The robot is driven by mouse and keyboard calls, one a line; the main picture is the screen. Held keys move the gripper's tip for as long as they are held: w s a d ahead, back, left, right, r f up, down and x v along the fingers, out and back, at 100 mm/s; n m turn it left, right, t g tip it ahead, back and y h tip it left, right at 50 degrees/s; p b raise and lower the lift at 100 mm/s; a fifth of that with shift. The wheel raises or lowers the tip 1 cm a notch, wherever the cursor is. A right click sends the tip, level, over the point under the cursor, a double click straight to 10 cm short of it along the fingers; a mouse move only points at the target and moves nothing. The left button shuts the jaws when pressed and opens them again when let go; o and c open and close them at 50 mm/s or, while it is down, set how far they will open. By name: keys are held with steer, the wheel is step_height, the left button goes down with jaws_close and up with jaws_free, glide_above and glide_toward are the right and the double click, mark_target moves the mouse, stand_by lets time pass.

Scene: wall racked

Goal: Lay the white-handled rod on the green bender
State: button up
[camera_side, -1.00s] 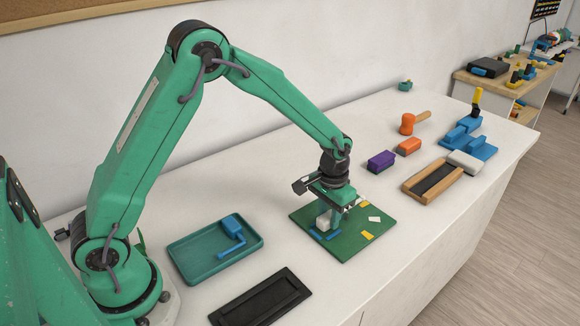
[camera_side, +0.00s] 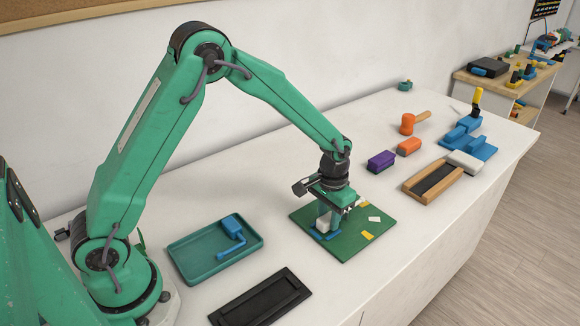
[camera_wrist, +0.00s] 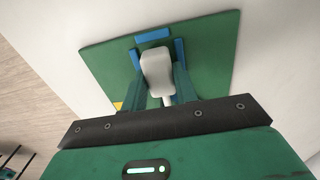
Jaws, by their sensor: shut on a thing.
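The green bender (camera_side: 350,245) is a flat green board on the bench, with small blue pieces on its left part. It also shows in the wrist view (camera_wrist: 210,55). The white-handled rod (camera_wrist: 157,70) shows its pale handle, over the board near the blue pieces; a short pale length continues toward my gripper. My gripper (camera_wrist: 160,88) is shut on the handle, one finger on each side. In the side view my gripper (camera_side: 327,222) is low over the board's left part and largely hides the handle. I cannot tell whether the rod touches the board.
A teal tray (camera_side: 185,270) with a blue piece lies left of the board, and a black tray (camera_side: 262,300) lies in front. Purple (camera_side: 381,160) and orange (camera_side: 408,147) blocks, a mallet (camera_side: 408,124) and a wooden-framed tray (camera_side: 412,188) stand to the right.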

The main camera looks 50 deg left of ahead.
steer(key=shift+f, duration=0.35)
steer(key=o, duration=1.1)
steer(key=shift+r, duration=3.9)
steer(key=shift+r, duration=0.1)
